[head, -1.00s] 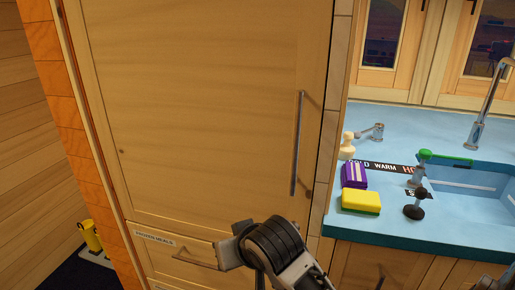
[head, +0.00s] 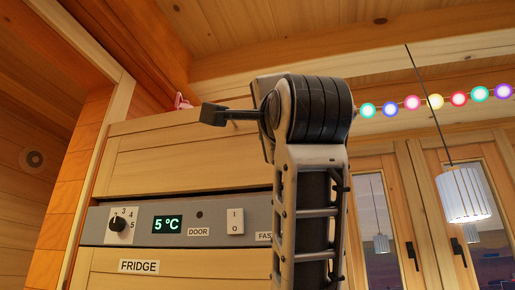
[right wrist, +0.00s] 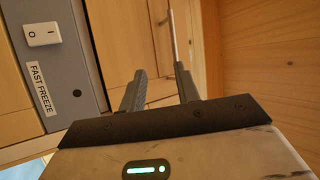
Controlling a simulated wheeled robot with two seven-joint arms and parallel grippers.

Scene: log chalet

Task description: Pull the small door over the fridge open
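The small door (head: 175,160) is a pale wooden panel above the grey control strip of the fridge, and it looks shut. My right arm rises in front of its right part in the head view, hiding that side. A thin grey bar, seemingly the door's handle (right wrist: 172,28), shows just beyond the fingertips, on the small door (right wrist: 118,45). My left gripper is out of view.
The control strip (head: 95,226) has a dial, a 5 °C display and a switch. The fridge door (head: 200,272) is below. A string of coloured lights (head: 436,101) and a hanging lamp (head: 466,195) are to the right. A wooden ceiling (head: 300,30) is overhead.

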